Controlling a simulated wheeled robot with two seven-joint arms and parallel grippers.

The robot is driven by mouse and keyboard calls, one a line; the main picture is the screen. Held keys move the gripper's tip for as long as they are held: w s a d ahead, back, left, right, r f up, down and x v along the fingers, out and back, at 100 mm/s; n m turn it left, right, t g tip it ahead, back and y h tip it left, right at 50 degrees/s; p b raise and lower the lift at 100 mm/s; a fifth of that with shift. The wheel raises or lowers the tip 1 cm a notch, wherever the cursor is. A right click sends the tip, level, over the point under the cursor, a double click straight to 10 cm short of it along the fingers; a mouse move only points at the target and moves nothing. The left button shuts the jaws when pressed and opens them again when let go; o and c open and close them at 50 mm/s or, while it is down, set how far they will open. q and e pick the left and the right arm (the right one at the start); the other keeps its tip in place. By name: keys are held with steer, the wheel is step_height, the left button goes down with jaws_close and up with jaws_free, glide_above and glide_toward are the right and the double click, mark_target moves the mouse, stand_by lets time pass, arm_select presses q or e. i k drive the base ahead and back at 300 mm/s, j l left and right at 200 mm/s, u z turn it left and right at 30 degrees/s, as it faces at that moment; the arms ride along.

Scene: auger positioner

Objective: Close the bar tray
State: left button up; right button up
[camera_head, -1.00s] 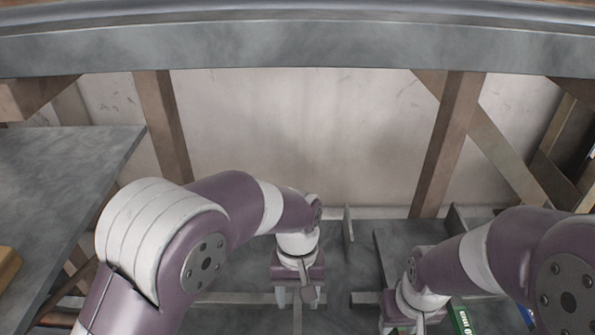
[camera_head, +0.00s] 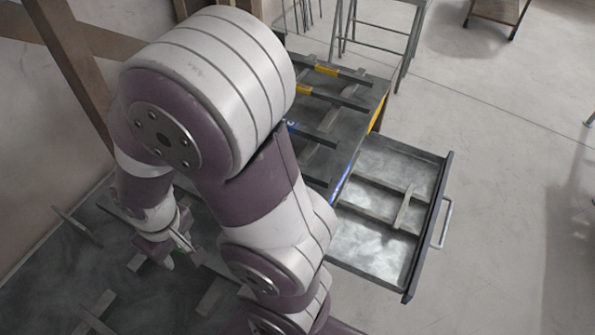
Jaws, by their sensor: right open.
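The bar tray (camera_head: 427,240) is a grey metal drawer with a dark front and a pale handle (camera_head: 445,223). It stands pulled out from the right side of a dark metal bench unit, and thin dividers cross its inside. My right gripper (camera_head: 153,264) is at the lower left, low over a grey bench surface, with its fingers apart and nothing seen between them. It is well to the left of the tray and not touching it. My large right arm covers part of the unit between them. My left gripper is out of view.
The unit's top (camera_head: 349,130) carries dark bars and yellow pieces. A metal-legged stand (camera_head: 383,22) is behind it, and a small wheeled cart (camera_head: 497,12) is farther back. The floor (camera_head: 510,190) to the right of the tray is clear.

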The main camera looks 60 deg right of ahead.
mark_target(363, 244)
steer(key=k+l+z, duration=0.1)
steer(key=z, duration=0.3)
steer(key=k+l+z, duration=0.1)
steer(key=z, duration=0.25)
steer(key=l+z, duration=0.15)
steer(key=z, duration=0.25)
steer(key=k+l+z, duration=0.1)
steer(key=z, duration=0.3)
steer(key=l+z, duration=0.4)
steer(key=l, duration=1.45)
steer(key=i+j+z, duration=0.1)
steer(key=z, duration=0.25)
